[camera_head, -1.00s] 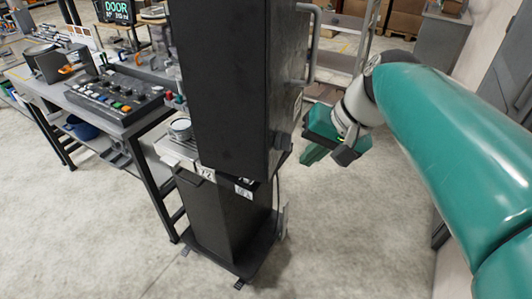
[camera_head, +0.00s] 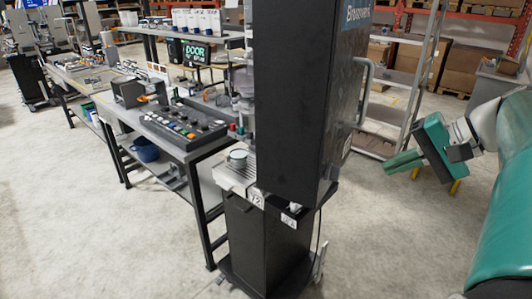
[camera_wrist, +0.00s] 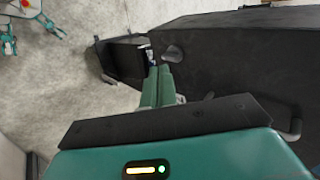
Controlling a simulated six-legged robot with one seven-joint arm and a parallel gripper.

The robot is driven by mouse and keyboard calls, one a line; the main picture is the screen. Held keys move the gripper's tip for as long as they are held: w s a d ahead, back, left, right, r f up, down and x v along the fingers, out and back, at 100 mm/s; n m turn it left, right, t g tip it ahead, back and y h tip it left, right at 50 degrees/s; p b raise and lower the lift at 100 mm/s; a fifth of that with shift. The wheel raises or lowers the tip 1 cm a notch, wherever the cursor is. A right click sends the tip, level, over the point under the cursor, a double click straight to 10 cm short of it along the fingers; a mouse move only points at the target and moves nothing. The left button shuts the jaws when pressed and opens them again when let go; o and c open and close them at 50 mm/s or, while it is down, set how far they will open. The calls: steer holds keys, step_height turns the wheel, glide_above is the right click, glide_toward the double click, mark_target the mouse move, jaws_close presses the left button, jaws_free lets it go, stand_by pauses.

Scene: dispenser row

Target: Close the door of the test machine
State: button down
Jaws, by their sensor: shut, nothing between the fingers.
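The test machine is a tall black unit with a black upper panel or door (camera_head: 290,105) over a black pedestal (camera_head: 258,240). A grey bar handle (camera_head: 366,93) is on its right face. I cannot tell the door's hinge line or how far it stands open. My gripper (camera_head: 388,166) is green, shut and empty, to the right of the unit and lower than the handle, with a clear gap between. In the wrist view, the shut fingers (camera_wrist: 157,86) point toward the black unit (camera_wrist: 235,60), and a handle (camera_wrist: 290,125) shows at lower right.
A workbench with a button panel (camera_head: 185,128) stands left of the unit. Metal shelving (camera_head: 420,65) with boxes is at the back right. Open concrete floor (camera_head: 380,240) lies in front and right.

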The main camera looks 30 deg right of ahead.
glide_toward(321, 180)
steer(key=x, duration=0.5)
steer(key=shift+s+d+f, duration=0.1)
steer(key=shift+d+f, duration=0.2)
steer(key=shift+f, duration=0.15)
steer(key=shift+w+a, duration=0.3)
steer(key=shift+w, duration=0.15)
